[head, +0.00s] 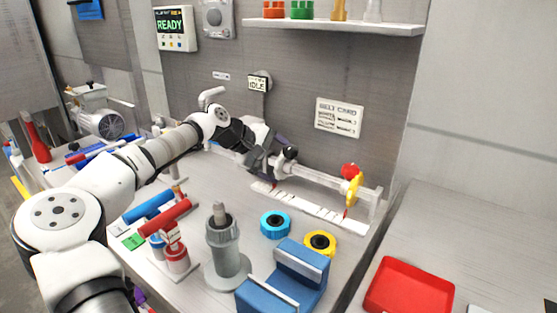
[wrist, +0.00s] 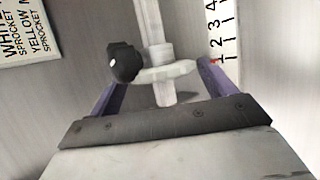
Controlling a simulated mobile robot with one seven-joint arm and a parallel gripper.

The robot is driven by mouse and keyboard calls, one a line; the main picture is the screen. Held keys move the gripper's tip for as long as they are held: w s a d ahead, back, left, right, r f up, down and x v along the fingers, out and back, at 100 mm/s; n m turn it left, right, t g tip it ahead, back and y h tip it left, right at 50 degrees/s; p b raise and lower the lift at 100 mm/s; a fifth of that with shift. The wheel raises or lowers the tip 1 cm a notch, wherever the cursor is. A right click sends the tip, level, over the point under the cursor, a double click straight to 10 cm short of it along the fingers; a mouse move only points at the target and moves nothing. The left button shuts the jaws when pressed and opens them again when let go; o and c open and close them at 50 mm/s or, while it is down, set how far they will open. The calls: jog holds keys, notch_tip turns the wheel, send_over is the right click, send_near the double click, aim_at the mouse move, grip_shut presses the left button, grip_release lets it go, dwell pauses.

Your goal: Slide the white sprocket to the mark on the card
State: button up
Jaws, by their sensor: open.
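The white sprocket (wrist: 178,72) sits on a pale horizontal shaft (wrist: 150,25), with a black knob (wrist: 125,62) at its side. My gripper (wrist: 162,78) is open, its purple fingers on either side of the sprocket; I cannot tell whether they touch it. In the head view my gripper (head: 270,166) is at the shaft's left part and hides most of the sprocket. A red pointer tip shows near the 1 on the white scale (wrist: 222,35). The belt card (head: 338,117) is on the back wall; its values are too small to read. It shows partly in the wrist view (wrist: 22,30).
A yellow sprocket (head: 353,190) with a red knob (head: 349,170) is at the shaft's right end. Blue (head: 264,224) and yellow (head: 310,243) rings, a grey post (head: 226,250) and a blue block (head: 275,285) stand in front. A red tray (head: 410,290) is at right.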

aim_at(293, 167)
jog(key=shift+w+d+f, duration=0.15)
jog(key=shift+d+f, duration=0.1)
jog(key=shift+d, duration=0.05)
jog(key=shift+c, duration=0.4)
jog(key=c, duration=1)
jog(key=shift+d+f, duration=0.1)
jog(key=shift+s+d+b, duration=0.3)
jog(key=shift+s+d, duration=0.3)
jog(key=shift+d, duration=0.2)
jog(key=shift+s+d+b, duration=0.3)
jog(key=shift+s+d, duration=0.25)
jog(key=shift+d, duration=0.2)
jog(key=o, duration=1.1)
jog(key=shift+a, duration=0.1)
